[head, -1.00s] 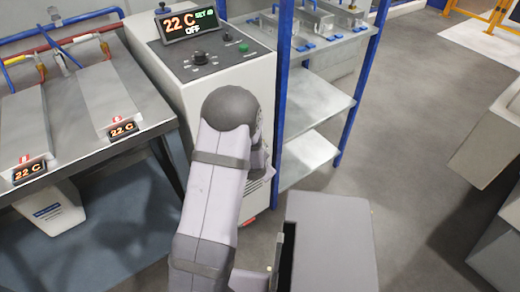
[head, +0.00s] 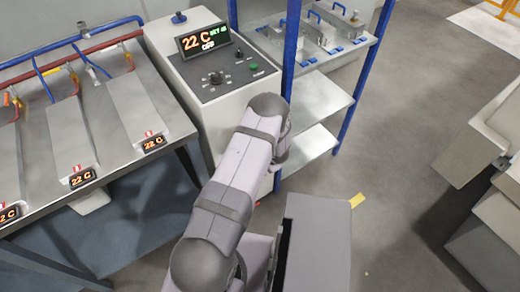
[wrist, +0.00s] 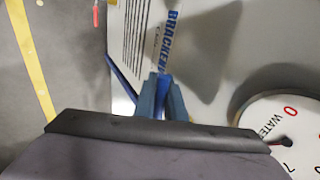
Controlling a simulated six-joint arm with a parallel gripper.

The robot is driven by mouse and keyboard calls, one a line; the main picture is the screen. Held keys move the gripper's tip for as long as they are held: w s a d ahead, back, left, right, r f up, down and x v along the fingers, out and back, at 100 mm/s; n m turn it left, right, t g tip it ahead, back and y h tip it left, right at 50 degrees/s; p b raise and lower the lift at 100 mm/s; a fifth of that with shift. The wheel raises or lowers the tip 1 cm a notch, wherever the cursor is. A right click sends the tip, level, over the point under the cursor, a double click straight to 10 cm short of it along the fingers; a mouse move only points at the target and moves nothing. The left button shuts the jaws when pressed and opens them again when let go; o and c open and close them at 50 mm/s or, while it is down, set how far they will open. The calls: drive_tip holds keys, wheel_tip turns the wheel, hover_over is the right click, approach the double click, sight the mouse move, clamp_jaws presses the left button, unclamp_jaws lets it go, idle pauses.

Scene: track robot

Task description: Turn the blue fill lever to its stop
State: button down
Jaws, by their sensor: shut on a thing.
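The blue fill lever (wrist: 163,92) shows in the wrist view as a bright blue piece between the two blue-grey fingers of my gripper (wrist: 162,98). My gripper is shut on it. Most of the lever is hidden by the fingers and the dark wrist edge, so its angle and its stop cannot be told. In the head view my gripper and the lever are not visible; only my arm shows.
A round white dial marked WATER (wrist: 283,125) is close at the right of the wrist view, beside a pale panel with blue lettering (wrist: 170,35). In the head view a control cabinet (head: 215,75), a blue-posted shelf (head: 318,95) and a metal bench (head: 125,130) stand nearby.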

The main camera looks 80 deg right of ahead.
drive_tip(key=shift+r+t+y+p, duration=0.15)
drive_tip(key=shift+t+y+p, duration=0.15)
drive_tip(key=shift+p, duration=0.55)
drive_tip(key=c, duration=2.1)
unclamp_jaws()
drive_tip(key=v, duration=0.7)
drive_tip(key=shift+a, duration=0.15)
drive_tip(key=shift+r, duration=0.15)
